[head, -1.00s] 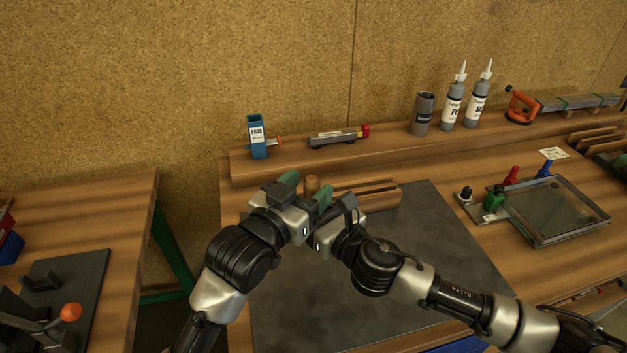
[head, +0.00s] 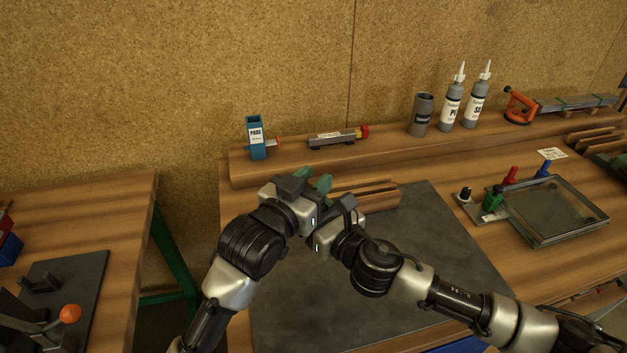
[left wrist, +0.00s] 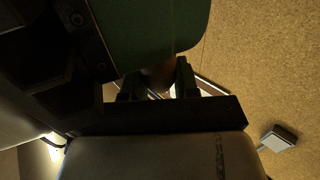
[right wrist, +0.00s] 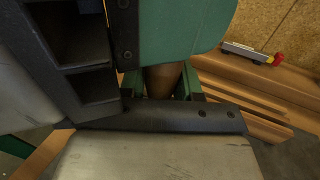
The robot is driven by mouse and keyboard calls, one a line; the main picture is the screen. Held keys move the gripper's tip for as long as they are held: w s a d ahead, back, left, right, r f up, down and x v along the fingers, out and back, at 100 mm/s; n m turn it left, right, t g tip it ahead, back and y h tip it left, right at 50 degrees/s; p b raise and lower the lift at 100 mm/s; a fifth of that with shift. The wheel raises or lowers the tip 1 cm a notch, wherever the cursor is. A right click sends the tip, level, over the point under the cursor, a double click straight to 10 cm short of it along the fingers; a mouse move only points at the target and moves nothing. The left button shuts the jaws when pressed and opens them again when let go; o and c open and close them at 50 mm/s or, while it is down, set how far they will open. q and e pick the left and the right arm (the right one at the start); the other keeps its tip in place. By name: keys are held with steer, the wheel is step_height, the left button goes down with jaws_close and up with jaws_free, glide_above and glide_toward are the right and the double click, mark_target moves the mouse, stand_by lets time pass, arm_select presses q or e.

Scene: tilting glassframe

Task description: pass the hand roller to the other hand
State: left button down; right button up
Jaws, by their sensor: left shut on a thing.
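My left gripper (head: 304,184) is shut and holds the hand roller, which is hidden in the head view behind the gripper bodies. My right gripper (head: 336,210) is right against the left one, above the bench mat; its fingertips are mostly covered. In the right wrist view, a brown cylindrical part of the hand roller (right wrist: 162,80) shows between green finger pieces. In the left wrist view, a dark brown bit of it (left wrist: 158,76) shows in shadow below a large green pad. Whether the right fingers are closed on it I cannot tell.
Wooden strips (head: 375,196) lie just behind the grippers on the dark mat (head: 420,270). A glass frame (head: 555,212) sits at the right. The back ledge carries a blue box (head: 256,138), a grey cup (head: 421,115) and two bottles (head: 453,103). The mat's front is clear.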

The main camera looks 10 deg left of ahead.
steer(key=o, duration=0.4)
steer(key=shift+o, duration=0.2)
